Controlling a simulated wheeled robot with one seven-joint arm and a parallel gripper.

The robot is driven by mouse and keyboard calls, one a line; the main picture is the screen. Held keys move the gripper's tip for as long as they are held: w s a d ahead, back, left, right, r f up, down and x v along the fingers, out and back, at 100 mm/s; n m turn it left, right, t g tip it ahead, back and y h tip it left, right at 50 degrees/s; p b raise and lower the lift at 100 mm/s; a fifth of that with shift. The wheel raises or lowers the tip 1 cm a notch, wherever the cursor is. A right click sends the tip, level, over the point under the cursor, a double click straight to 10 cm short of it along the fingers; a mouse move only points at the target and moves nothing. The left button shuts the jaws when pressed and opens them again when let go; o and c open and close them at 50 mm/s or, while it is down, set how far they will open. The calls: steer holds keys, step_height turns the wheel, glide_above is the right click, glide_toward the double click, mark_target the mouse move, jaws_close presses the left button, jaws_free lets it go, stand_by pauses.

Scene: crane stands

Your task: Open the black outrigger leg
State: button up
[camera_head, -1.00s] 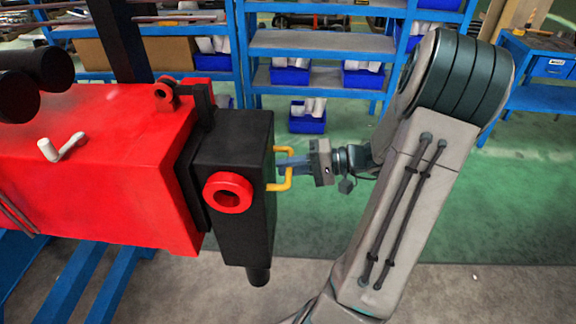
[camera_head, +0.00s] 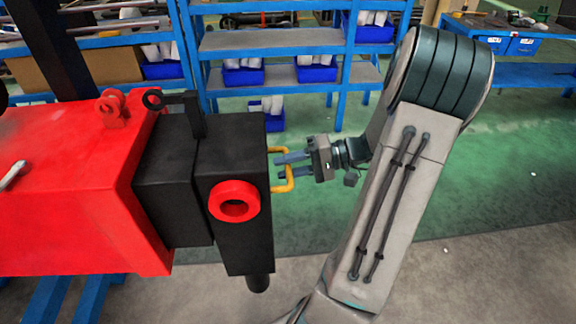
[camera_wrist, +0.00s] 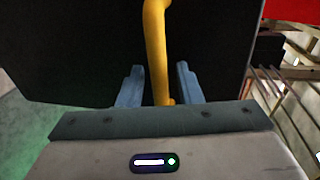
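The black outrigger leg (camera_head: 235,150) is a tall black box with a red ring (camera_head: 233,201) on its face. It stands out from the end of the red beam (camera_head: 75,190), with a black section (camera_head: 175,185) showing between them. A yellow handle (camera_head: 291,178) is on the leg's right side; it also shows in the wrist view (camera_wrist: 155,50). My gripper (camera_head: 281,167) is at the handle. In the wrist view its two blue-grey fingers (camera_wrist: 160,72) are apart, with the handle's bar between them and gaps on both sides.
Blue shelves (camera_head: 270,40) with blue bins stand behind. A blue workbench (camera_head: 520,60) is at the back right. Green floor (camera_head: 480,165) is clear to the right of my arm. A black foot (camera_head: 257,283) hangs under the leg.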

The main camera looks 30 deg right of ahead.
steer(key=shift+s+d, duration=0.1)
steer(key=shift+d, duration=0.05)
steer(key=b+v, duration=0.2)
steer(key=v, duration=1.1)
steer(key=shift+d, duration=0.3)
steer(key=shift+s+r, duration=0.1)
